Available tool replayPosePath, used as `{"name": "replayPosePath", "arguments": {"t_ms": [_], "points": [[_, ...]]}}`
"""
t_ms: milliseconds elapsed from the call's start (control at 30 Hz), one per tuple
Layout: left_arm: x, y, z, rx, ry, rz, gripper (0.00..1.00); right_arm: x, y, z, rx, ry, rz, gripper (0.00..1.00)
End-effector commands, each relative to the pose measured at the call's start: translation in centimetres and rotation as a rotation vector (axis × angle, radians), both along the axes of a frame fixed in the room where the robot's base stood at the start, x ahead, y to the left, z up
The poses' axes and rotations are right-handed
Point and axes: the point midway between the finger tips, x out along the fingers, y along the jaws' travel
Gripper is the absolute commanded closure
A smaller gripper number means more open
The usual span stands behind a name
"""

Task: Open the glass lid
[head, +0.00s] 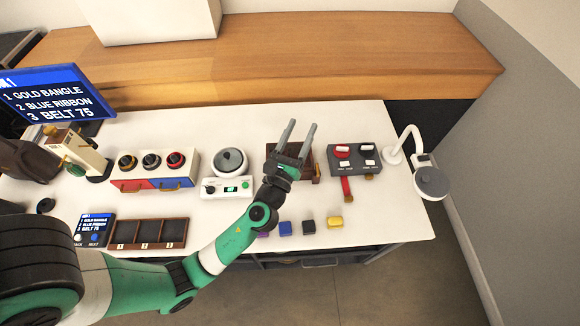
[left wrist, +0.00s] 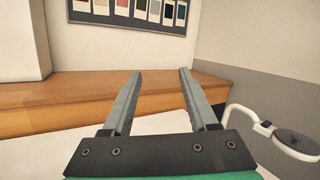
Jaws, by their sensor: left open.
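My left gripper (head: 301,124) is open and empty, reaching over the table toward its back edge. Its two fingers also show apart in the left wrist view (left wrist: 160,73), with nothing between them. A brown wooden box (head: 316,172) stands behind and beneath the gripper and is mostly hidden by it. I cannot tell whether it has a glass lid. Left of the gripper, a white appliance (head: 211,188) carries a round grey lid with a dark knob (head: 229,160), which sits closed and apart from the gripper. I cannot tell whether this lid is glass. My right gripper is not in view.
A grey switch panel (head: 352,158) and a white lamp (head: 431,184) stand to the right. A drawer unit with knobs (head: 152,170) and a three-slot tray (head: 147,233) are left. Several small blocks, including a yellow one (head: 335,222), lie near the front edge. A wooden ledge (left wrist: 60,109) runs behind.

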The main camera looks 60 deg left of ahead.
Motion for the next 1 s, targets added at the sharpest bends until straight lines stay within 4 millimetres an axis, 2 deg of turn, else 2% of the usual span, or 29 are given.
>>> {"name": "replayPosePath", "arguments": {"t_ms": [33,100,200,300,400,667,1000], "points": [[-1.7,0.6,-8.7,0.015,0.089,0.025,0.41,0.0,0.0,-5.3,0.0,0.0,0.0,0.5],[-4.0,1.2,-15.5,0.019,0.182,0.053,0.41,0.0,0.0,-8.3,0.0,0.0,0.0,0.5],[-6.8,1.7,-22.3,-0.002,0.265,0.078,0.41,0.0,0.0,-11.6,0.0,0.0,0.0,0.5],[-8.3,2.0,-25.4,-0.014,0.3,0.094,0.41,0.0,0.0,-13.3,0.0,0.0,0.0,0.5],[-8.6,2.3,-25.9,-0.017,0.303,0.103,0.41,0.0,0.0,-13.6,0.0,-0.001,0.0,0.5],[-7.9,3.0,-25.4,-0.019,0.297,0.105,0.41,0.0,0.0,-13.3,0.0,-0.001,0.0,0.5],[-2.7,7.8,-25.5,-0.018,0.295,0.105,0.41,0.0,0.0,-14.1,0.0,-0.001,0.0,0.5]]}}
